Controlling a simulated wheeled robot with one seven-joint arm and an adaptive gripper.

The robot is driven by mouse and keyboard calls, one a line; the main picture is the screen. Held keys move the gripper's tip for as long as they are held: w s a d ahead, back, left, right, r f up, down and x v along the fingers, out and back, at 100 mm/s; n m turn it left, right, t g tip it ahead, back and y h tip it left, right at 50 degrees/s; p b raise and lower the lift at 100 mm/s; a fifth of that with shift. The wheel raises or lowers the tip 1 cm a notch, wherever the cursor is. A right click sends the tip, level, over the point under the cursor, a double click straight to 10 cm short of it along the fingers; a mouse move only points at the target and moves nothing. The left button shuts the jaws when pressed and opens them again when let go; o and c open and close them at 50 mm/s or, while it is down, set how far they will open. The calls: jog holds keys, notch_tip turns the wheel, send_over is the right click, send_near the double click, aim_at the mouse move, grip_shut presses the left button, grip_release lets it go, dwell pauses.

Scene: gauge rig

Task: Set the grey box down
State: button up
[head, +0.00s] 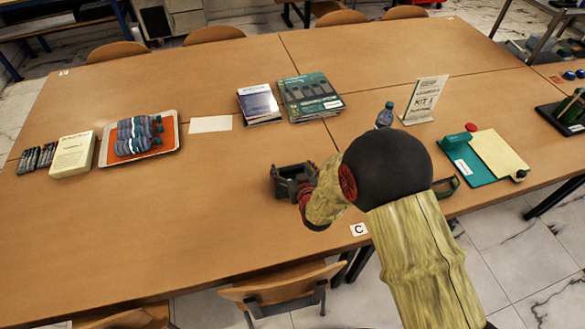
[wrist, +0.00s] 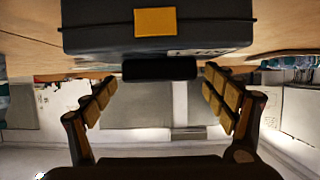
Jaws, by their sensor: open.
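The grey box (head: 289,180) is dark grey and appears to stand upright on the wooden table, near its front edge. In the wrist view, its side (wrist: 100,38) fills the top middle, with an orange latch and a black handle (wrist: 160,69). My gripper (wrist: 160,80) is open, with one finger on each side of the handle and a visible gap at both sides. In the head view, my gripper (head: 306,196) is at the near right side of the box. My arm partly hides the gripper.
A tray (head: 178,146) with blue-grey items is at the left. Booklets (head: 310,96) lie behind the box. A small bottle (head: 385,115), a standing sign (head: 425,100) and a green clipboard (head: 468,160) are to the right. The table left of the box is clear.

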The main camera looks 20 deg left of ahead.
jog(key=shift+r, duration=0.2)
jog(key=shift+s+d+r+p, duration=0.15)
jog(key=shift+s+p, duration=0.15)
jog(key=p+v, duration=0.2)
jog(key=v, duration=0.9)
jog(key=shift+d+r, duration=0.1)
